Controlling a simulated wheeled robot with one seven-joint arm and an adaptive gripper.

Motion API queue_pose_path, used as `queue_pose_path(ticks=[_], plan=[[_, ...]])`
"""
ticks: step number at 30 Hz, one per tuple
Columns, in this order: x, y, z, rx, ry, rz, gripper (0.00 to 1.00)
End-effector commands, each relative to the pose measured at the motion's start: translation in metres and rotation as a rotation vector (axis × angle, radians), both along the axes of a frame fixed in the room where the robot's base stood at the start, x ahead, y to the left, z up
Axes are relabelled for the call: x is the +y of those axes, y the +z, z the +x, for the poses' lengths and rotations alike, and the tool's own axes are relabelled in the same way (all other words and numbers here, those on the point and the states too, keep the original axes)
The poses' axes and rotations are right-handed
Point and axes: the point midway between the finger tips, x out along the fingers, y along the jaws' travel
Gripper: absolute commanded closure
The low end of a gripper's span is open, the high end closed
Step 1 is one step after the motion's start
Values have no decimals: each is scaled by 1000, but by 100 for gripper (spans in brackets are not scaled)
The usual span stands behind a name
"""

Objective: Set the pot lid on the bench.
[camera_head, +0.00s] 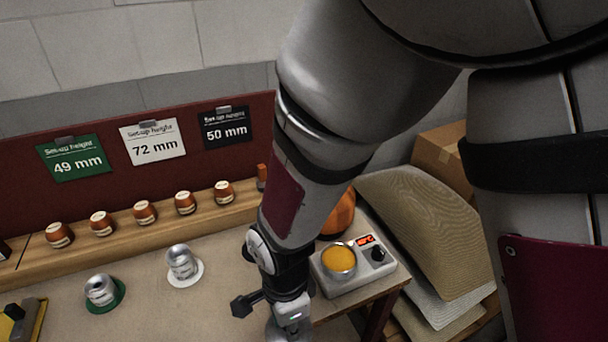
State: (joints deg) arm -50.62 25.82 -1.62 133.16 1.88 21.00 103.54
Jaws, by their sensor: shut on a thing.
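The bench (205,315) has a beige top and fills the lower left and middle of the view. My gripper (284,334) is low in the picture, over the bench near its right side. Only its upper part shows; its fingertips are cut off by the bottom edge. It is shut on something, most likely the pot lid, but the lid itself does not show. A small round pot (340,262) with amber contents sits uncovered on a white heater (353,284), right of my gripper.
Two metal cups stand on a green disc (118,301) and a white disc (193,278). A wooden ledge (130,230) with several small labelled pots runs along the back. Stacked sheets (430,225) and a box (440,150) lie right of the bench. Bare bench lies between the cups and my gripper.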

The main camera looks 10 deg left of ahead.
Motion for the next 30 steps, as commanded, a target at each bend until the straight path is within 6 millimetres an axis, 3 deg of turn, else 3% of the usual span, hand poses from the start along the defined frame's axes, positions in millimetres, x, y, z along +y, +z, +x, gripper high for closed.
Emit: queue_pose_path(ticks=[1, 6, 12, 20, 30], plan=[[6, -6, 15, -3, -1, 3, 100], [24, -9, 48, -1, -1, 2, 100], [37, -9, 71, -1, 0, 1, 100], [45, -10, 85, -1, 0, 1, 100], [43, -44, 83, 1, 1, -1, 100]])
